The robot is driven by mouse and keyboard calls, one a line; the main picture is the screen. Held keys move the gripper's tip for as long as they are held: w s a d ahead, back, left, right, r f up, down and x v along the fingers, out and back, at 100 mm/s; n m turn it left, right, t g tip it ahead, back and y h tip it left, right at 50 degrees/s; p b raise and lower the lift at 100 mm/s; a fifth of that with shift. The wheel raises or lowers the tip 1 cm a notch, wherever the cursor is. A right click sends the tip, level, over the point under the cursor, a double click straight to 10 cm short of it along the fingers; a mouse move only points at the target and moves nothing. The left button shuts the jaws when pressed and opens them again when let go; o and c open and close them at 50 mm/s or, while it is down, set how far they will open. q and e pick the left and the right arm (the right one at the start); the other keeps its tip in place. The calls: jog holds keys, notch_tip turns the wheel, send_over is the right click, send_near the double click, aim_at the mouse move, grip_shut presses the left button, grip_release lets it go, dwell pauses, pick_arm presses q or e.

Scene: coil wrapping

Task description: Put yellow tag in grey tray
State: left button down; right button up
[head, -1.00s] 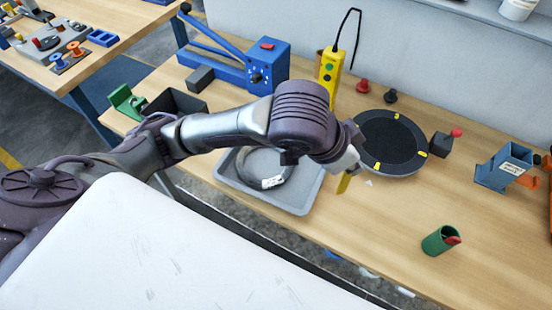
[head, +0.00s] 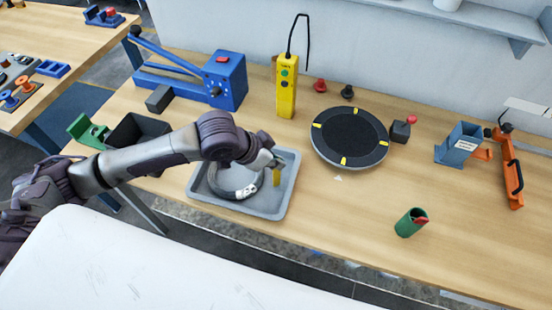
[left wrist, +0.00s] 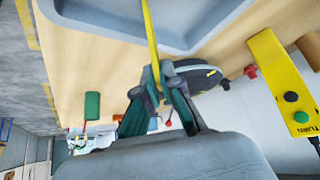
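The yellow tag (head: 277,177) is a narrow strip. My left gripper (head: 274,163) is shut on its upper end, and the tag hangs down over the right part of the grey tray (head: 262,213). In the left wrist view the tag (left wrist: 151,35) runs from between the fingertips (left wrist: 157,80) toward the tray (left wrist: 190,42). Whether its lower end touches the tray floor, I cannot tell. A dark coil with a white label (head: 247,190) lies in the tray, left of the tag; my arm hides part of it. My right gripper is not in view.
A round dark turntable (head: 350,137) with yellow marks stands right of the tray. A yellow control box (head: 286,87) stands behind. A black bin (head: 137,132) is to the left. A green cup (head: 410,222) stands front right, with bare tabletop around it.

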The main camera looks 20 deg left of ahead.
pick_arm(q)
jog(key=shift+f, duration=0.2)
jog(key=shift+f, duration=0.15)
jog(key=c, duration=1.3)
grip_release()
jog(key=b+v, duration=0.1)
jog(key=v, duration=1.1)
jog(key=shift+r, duration=0.2)
jog(key=shift+d, duration=0.1)
